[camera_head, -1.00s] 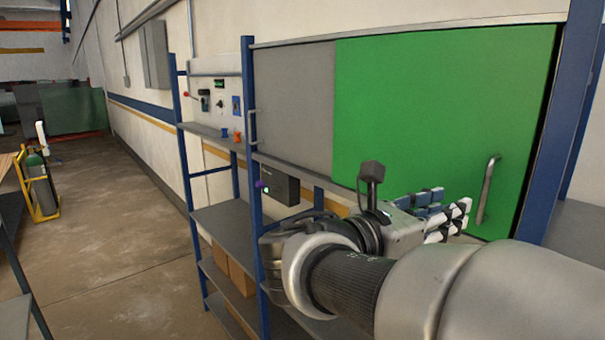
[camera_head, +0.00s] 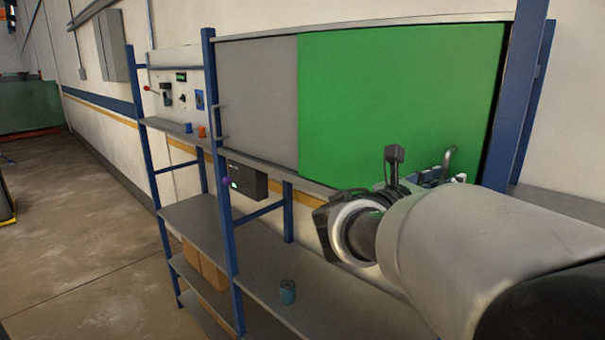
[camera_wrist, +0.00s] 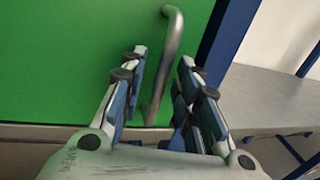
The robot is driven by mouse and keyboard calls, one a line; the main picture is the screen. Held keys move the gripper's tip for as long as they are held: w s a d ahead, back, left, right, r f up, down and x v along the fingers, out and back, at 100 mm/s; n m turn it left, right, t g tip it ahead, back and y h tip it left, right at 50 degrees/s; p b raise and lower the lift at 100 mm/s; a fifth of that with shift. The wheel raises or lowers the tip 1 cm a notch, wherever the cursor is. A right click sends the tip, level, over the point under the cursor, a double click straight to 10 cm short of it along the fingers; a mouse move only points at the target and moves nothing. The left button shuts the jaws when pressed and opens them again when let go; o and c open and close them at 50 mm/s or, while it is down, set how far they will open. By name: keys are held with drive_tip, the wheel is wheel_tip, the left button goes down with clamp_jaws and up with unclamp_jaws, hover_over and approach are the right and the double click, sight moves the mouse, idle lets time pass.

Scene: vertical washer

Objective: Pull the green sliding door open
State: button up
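The green sliding door (camera_head: 400,95) covers the right part of the shelf cabinet and is closed against the right blue post. It fills the upper left of the wrist view (camera_wrist: 75,55). Its metal bar handle (camera_wrist: 163,65) is near the door's right edge, and only its top shows in the head view (camera_head: 449,158). My gripper (camera_wrist: 163,75) is open, with one finger on each side of the handle's lower part. The handle is between the fingers, with gaps visible on both sides. In the head view my wrist hides most of the gripper.
A grey door panel (camera_head: 258,100) with its own handle is to the left of the green door. A blue post (camera_wrist: 228,45) stands right of the handle, with a grey shelf (camera_wrist: 270,98) beyond it.

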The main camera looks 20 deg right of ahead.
drive_tip(key=shift+c, duration=0.5)
clamp_jaws()
